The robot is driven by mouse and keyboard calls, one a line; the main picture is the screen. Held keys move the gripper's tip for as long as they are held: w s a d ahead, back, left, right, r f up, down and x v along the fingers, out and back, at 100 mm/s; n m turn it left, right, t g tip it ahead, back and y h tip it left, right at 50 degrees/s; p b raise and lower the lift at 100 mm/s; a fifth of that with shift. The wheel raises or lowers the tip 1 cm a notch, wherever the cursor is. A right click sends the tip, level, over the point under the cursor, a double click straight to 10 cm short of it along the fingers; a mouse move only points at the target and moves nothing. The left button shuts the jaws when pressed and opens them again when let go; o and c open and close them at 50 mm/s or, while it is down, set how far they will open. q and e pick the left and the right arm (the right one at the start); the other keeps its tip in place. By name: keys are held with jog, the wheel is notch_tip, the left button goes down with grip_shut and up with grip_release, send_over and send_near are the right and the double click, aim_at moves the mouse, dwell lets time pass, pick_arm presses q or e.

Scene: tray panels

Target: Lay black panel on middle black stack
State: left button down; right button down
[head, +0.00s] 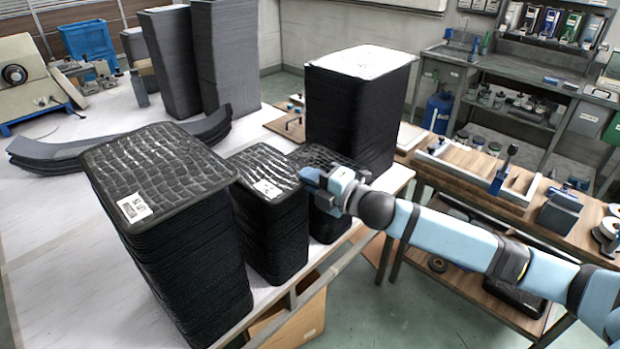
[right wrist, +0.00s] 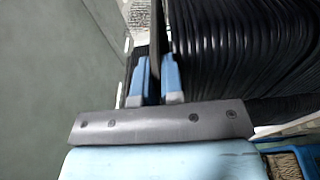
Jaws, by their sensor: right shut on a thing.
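Three black stacks stand in a row at the table's front edge: a large left one (head: 190,250), a middle one (head: 272,235) with a white label on top, and a right one (head: 325,225) partly hidden by my gripper. My right gripper (head: 312,178) is at the near edge of the right stack's top, just right of the middle stack. In the right wrist view, its fingers (right wrist: 158,80) are shut on the edge of a thin black panel (right wrist: 155,32), beside a stack's layered side (right wrist: 235,60). I cannot tell whether the panel touches the stack. My left gripper is out of view.
A tall black stack (head: 350,115) with a pale, shiny top stands behind the right stack. Grey stacks (head: 225,55) and curved dark sheets (head: 50,158) are farther back. A wooden bench (head: 470,175) with tools is at right. White table surface (head: 50,230) is clear at left.

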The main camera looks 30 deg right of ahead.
jog(key=shift+s+f+h, duration=0.2)
jog(key=shift+f+h, duration=0.1)
jog(key=shift+f, duration=0.8)
jog(key=c, duration=1.4)
grip_release()
jog(key=shift+o, duration=0.2)
jog(key=shift+s+d+f+b, duration=0.15)
jog(key=shift+s+f+b, duration=0.15)
jog(key=shift+s+b, duration=0.25)
jog(key=shift+o, duration=1)
jog(key=r+b+v, duration=0.1)
jog(key=r+v, duration=0.1)
jog(key=v, duration=0.9)
jog(key=shift+s+d, duration=0.2)
jog(key=shift+d, duration=0.25)
jog(key=shift+s+d+r+b, duration=0.1)
jog(key=shift+s+r+b, duration=0.05)
jog(key=shift+s+b, duration=0.15)
